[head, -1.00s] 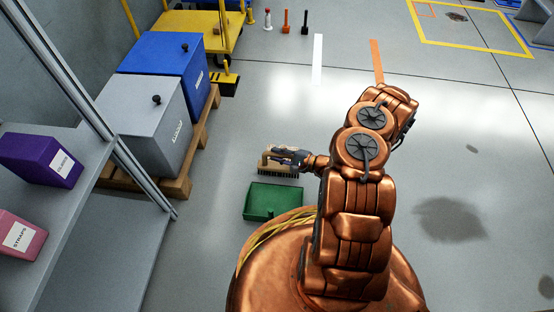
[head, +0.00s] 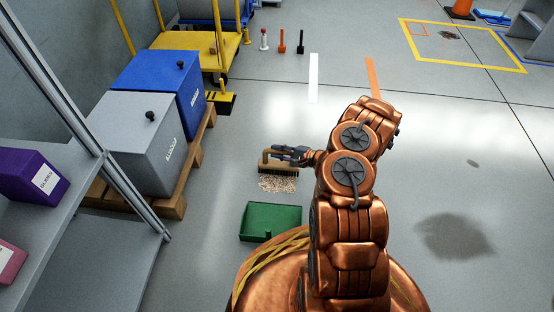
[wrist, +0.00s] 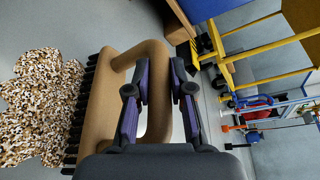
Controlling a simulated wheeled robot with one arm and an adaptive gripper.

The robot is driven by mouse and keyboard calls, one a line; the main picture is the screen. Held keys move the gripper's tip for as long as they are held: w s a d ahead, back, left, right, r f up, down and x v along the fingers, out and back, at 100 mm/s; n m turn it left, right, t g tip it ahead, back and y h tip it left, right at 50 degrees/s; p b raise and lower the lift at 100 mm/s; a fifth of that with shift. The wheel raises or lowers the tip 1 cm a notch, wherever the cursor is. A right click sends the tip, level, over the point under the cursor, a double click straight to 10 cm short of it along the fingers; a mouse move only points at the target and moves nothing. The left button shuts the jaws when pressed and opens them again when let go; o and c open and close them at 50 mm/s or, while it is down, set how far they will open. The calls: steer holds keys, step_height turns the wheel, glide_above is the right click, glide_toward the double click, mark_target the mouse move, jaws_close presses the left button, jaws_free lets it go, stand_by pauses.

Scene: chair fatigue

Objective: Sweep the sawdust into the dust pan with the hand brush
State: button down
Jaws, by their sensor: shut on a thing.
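The tan hand brush (head: 266,165) with dark bristles is in my gripper (head: 302,152), low over the floor. In the wrist view my gripper's two fingers (wrist: 146,95) are shut on the handle of the brush (wrist: 100,100). The speckled sawdust (head: 278,184) lies in a flat pile on the floor, between the brush and the dust pan. In the wrist view the sawdust (wrist: 42,108) is beside the bristle tips. The green dust pan (head: 270,216) lies on the floor nearer to my base, with a small gap to the sawdust. Whether the bristles touch the floor is unclear.
A grey box (head: 134,142) and a blue box (head: 160,85) stand on a wooden pallet (head: 190,175) at left. A metal shelf (head: 110,250) is at near left. A yellow trolley (head: 205,40) and small posts are farther back.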

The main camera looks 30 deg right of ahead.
steer(key=w+d, duration=0.4)
steer(key=w, duration=0.2)
stand_by(0.4)
steer(key=shift+w+d, duration=0.1)
steer(key=c, duration=1.5)
jaws_free()
steer(key=shift+c, duration=0.2)
jaws_close()
